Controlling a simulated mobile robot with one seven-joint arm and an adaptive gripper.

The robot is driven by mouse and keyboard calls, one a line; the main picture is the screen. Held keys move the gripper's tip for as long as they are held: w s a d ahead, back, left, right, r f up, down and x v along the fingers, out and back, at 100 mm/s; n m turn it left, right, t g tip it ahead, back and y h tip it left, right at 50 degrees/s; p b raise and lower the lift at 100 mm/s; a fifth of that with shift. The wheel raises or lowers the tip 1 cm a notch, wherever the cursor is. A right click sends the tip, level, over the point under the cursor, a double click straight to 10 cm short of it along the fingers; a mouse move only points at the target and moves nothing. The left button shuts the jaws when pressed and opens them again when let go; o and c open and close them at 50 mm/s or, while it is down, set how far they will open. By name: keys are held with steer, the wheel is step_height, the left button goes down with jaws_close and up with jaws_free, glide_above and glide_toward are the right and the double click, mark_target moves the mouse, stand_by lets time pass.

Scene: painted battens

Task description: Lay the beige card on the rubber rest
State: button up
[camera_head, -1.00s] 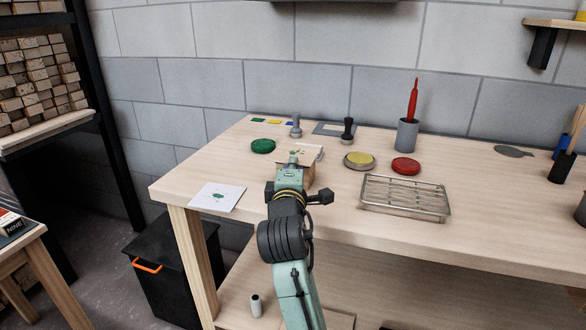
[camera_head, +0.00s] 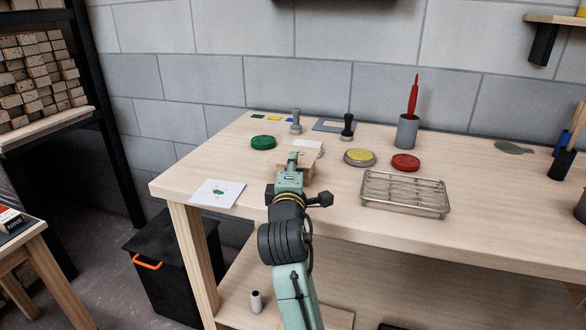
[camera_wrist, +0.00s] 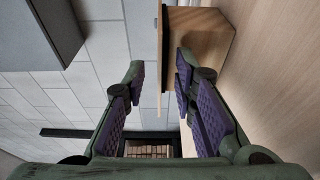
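The beige card (camera_wrist: 160,95) shows edge-on in the wrist view as a thin pale strip. It runs along the dark top of the rubber rest, a wooden block (camera_wrist: 204,42), and sticks out past it between my fingers. It seems to lie against that dark layer. My gripper (camera_wrist: 160,68) is open, with one finger on each side of the card and a gap to both. In the head view my gripper (camera_head: 293,158) is at the block (camera_head: 309,171) and hides much of its top, so the card is hard to make out there.
A white printed sheet (camera_head: 217,193) lies at the left front of the bench. A green lid (camera_head: 263,142), yellow pad (camera_head: 359,157), red lid (camera_head: 406,162) and wire rack (camera_head: 405,194) stand around. Stampers (camera_head: 347,128) are behind.

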steer(key=shift+r, duration=0.1)
steer(key=shift+s, duration=0.25)
steer(key=s, duration=0.6)
steer(key=shift+a+b, duration=0.2)
steer(key=shift+b, duration=0.15)
steer(key=s+b, duration=0.5)
steer(key=b, duration=1)
steer(key=shift+s+a+b, duration=0.15)
steer(key=shift+s+b, duration=0.1)
steer(key=shift+b, duration=0.05)
steer(key=shift+a, duration=0.1)
